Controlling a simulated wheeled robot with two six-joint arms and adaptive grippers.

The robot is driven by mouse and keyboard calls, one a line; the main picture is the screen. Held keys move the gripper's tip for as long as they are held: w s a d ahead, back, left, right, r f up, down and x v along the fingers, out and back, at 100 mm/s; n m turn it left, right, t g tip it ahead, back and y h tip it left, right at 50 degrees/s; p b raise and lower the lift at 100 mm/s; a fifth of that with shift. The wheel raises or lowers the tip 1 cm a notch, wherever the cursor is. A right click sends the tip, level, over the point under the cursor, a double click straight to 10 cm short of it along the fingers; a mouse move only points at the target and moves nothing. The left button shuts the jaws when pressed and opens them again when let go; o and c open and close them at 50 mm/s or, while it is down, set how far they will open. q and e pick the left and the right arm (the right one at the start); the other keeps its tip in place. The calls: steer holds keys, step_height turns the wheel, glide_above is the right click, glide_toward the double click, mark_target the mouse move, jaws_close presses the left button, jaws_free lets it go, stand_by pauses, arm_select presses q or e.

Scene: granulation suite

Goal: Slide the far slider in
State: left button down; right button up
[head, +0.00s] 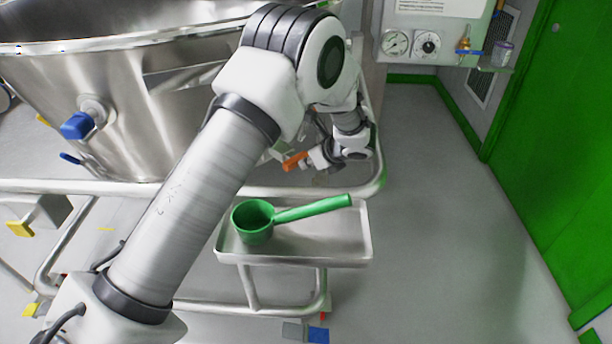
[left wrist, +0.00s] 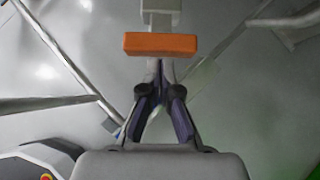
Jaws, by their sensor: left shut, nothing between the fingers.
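The slider shows as an orange bar-shaped handle (head: 295,161) on a pale stem, low beside the steel vessel, beyond the side tray. In the left wrist view the orange handle (left wrist: 160,44) lies crosswise just ahead of my fingers. My left gripper (head: 309,161) reaches down to the right of the handle in the head view. In the left wrist view its fingers (left wrist: 160,68) are shut together and empty, their tips close to the handle's middle. I cannot tell whether they touch it. The rest of the slider is mostly hidden behind my left arm. My right gripper is not in view.
The big steel vessel (head: 115,80) with a blue knob (head: 78,125) stands at left on a tubular frame (head: 375,175). A green scoop (head: 253,220) lies on the side tray (head: 345,245) below my arm. The floor at right is clear.

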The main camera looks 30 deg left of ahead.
mark_target(291, 154)
arm_select(q)
steer(key=shift+a+f, duration=0.2)
steer(key=shift+a, duration=0.05)
steer(key=a+p, duration=0.1)
steer(key=a, duration=0.1)
steer(key=w+a+p, duration=0.1)
steer(key=a+p, duration=0.1)
steer(key=shift+w+a+r, duration=0.1)
steer(key=shift+a, duration=0.3)
steer(key=shift+w, duration=0.15)
steer(key=shift+r, duration=0.1)
